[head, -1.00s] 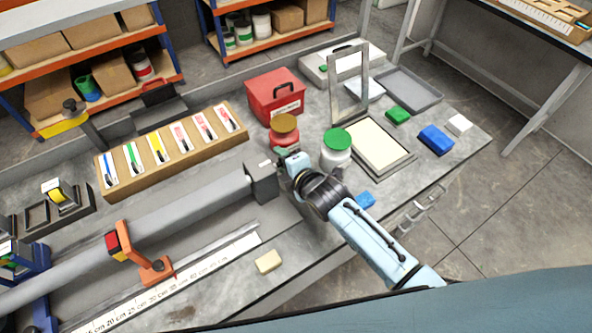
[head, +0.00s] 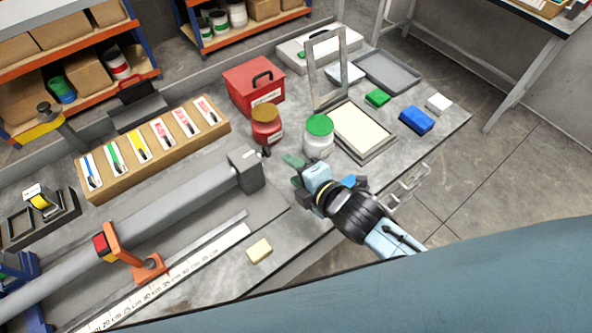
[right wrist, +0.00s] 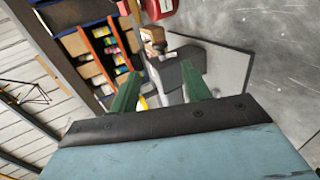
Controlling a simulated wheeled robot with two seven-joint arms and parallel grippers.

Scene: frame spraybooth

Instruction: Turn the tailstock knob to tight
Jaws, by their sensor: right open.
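The tailstock is a grey block (head: 246,172) at the right end of the long grey tube in the head view. A small dark part (head: 266,151) shows at its right side; I cannot tell for sure that it is the knob, nor read its setting. My right gripper (head: 294,171) is to the right of the block, apart from it, with green fingers open and empty, pointing toward it. In the right wrist view, the grey block (right wrist: 168,78) shows beyond and between the spread fingers (right wrist: 158,88). My left gripper is not in view.
A red jar (head: 266,128) and a white jar with green lid (head: 318,140) stand close behind my right gripper. A framed screen (head: 362,130) lies beyond them. A beige block (head: 259,250) lies near the front edge. An orange clamp (head: 118,250) stands by the ruler.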

